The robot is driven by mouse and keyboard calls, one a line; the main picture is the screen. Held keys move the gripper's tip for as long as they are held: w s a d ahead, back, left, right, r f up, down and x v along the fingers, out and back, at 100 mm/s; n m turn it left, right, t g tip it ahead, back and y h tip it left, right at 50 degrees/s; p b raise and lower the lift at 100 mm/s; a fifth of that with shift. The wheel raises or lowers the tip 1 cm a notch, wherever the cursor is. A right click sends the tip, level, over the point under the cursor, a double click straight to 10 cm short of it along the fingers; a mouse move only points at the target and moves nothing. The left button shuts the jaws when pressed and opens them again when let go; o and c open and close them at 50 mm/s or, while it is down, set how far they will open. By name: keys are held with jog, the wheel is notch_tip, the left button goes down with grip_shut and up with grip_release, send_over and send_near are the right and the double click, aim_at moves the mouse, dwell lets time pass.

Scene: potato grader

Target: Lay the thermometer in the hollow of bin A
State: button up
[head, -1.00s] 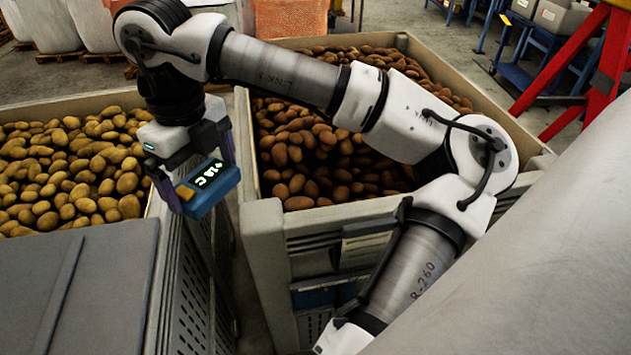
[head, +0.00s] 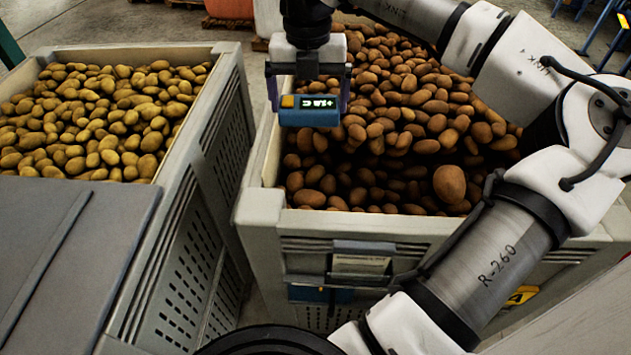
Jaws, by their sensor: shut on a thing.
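The thermometer (head: 312,116) is a small blue block with an orange end and a lit display. My gripper (head: 309,98) points down and is shut on it, one finger at each end. It holds the thermometer level above the left part of the right-hand bin (head: 400,228), clear of the reddish potatoes (head: 400,100). These potatoes dip into a darker hollow (head: 350,172) near the front wall. A yellow tag (head: 522,295) with a dark mark, low on this bin's front, is partly covered by my arm. I cannot read for sure which bin is A.
A second bin (head: 222,90) of yellower potatoes (head: 95,120) stands at the left, with a narrow gap between the bins. A grey lid (head: 60,230) covers its front. My arm spans the right side. A larger potato (head: 449,184) lies right of the hollow.

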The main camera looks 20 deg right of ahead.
jog(key=shift+m, duration=0.3)
jog(key=f+b, duration=0.3)
jog(key=f, duration=0.3)
jog(key=f+b, duration=0.4)
jog(key=f, duration=0.3)
jog(key=f+b, duration=0.4)
jog(key=f, duration=0.3)
jog(key=shift+w+d, duration=0.15)
jog(key=shift+d, duration=0.15)
jog(key=shift+f+b, duration=0.1)
jog(key=shift+b, duration=0.35)
jog(key=o, duration=0.8)
jog(key=shift+c, duration=0.2)
notch_tip(320, 180, up, 12)
jog(key=shift+r, duration=0.2)
